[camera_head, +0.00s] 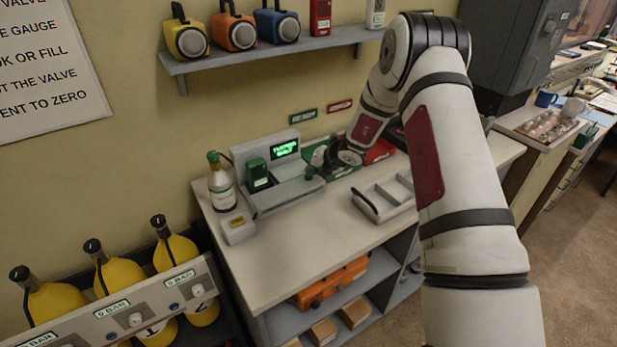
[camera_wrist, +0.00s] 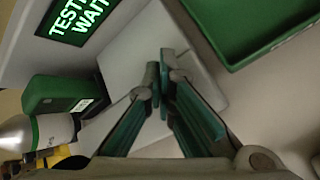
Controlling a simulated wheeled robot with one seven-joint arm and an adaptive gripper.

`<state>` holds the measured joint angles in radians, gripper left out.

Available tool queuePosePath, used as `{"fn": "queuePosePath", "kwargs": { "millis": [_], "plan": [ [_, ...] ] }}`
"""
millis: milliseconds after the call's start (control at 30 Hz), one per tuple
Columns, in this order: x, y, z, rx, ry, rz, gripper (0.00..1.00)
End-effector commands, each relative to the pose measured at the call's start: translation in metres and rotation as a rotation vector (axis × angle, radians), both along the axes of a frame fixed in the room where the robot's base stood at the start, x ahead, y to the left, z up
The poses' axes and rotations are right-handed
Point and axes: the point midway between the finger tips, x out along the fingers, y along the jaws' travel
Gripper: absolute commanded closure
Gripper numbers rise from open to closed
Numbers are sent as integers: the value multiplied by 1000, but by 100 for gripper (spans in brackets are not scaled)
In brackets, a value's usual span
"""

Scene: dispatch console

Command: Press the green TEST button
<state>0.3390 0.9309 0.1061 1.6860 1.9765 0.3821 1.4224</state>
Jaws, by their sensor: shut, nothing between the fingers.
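The test station (camera_head: 285,188) is a pale grey console at the back left of the bench. Its lit screen (camera_head: 285,148) also shows in the wrist view (camera_wrist: 78,18), with cropped green text that seems to read "TEST" and "WAIT". A green device (camera_head: 257,174) with a small label sits left of the screen and also shows in the wrist view (camera_wrist: 62,95). My gripper (camera_head: 312,170) is shut and empty, at the station's right part. In the wrist view its fingertips (camera_wrist: 160,80) are over a plain grey surface. I cannot make out the green TEST button; the fingers may hide it.
A green tray (camera_wrist: 250,25) and a red tray (camera_head: 380,151) lie to the right. A grey divided tray (camera_head: 384,200) is in front. The bench's (camera_head: 300,250) front left is clear.

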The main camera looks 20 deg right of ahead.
Motion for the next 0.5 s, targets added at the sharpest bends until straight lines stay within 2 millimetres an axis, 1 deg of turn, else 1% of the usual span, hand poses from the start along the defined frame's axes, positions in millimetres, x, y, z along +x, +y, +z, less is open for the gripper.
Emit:
{"fn": "queuePosePath", "kwargs": {
  "millis": [300, 500],
  "plan": [
    [-1, 0, -1, 0, 2, 1, 100],
    [0, 0, 4, 0, 1, 0, 100]
  ]
}}
